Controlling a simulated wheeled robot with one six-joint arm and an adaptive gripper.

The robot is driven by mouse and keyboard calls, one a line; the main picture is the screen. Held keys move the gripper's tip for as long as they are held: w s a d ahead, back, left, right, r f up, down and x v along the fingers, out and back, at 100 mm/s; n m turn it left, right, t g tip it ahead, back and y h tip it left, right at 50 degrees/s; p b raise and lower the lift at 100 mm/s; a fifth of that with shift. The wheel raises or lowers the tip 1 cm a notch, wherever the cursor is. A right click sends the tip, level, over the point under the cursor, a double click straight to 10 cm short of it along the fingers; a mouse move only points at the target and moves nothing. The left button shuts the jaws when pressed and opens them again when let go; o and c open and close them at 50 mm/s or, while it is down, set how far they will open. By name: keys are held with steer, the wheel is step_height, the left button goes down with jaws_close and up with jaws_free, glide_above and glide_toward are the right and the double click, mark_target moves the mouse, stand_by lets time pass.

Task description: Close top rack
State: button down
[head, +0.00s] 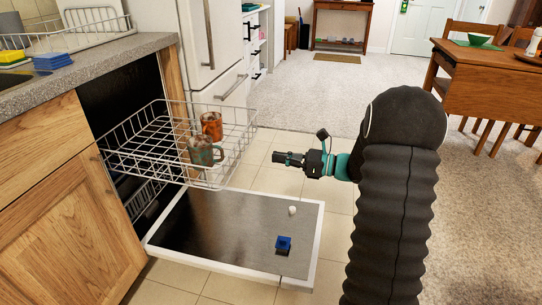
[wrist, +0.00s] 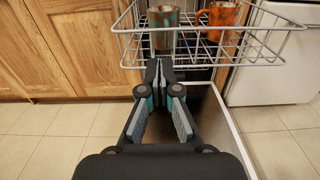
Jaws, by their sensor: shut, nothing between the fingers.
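The top rack (head: 228,138) of the dishwasher is a white wire basket, pulled out above the open door. It holds an orange-brown mug (head: 211,125) and a green-brown mug (head: 204,152). My gripper (head: 277,158) is shut and empty, to the right of the rack and apart from it in the head view. In the wrist view my gripper (wrist: 158,66) points toward the rack's front wires (wrist: 215,64), with the green-brown mug (wrist: 163,24) and orange mug (wrist: 219,20) beyond.
The open dishwasher door (head: 225,229) lies low beneath the rack, with a blue item (head: 283,244) on it. A lower rack (head: 146,195) sits inside. Wooden cabinets (head: 64,220) stand left, a white fridge (head: 217,50) behind. Tiled floor lies clear to the right.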

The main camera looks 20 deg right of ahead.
mark_target(232, 150)
steer(key=x, duration=1.2)
steer(key=shift+p, duration=0.4)
steer(key=shift+w+a, duration=0.15)
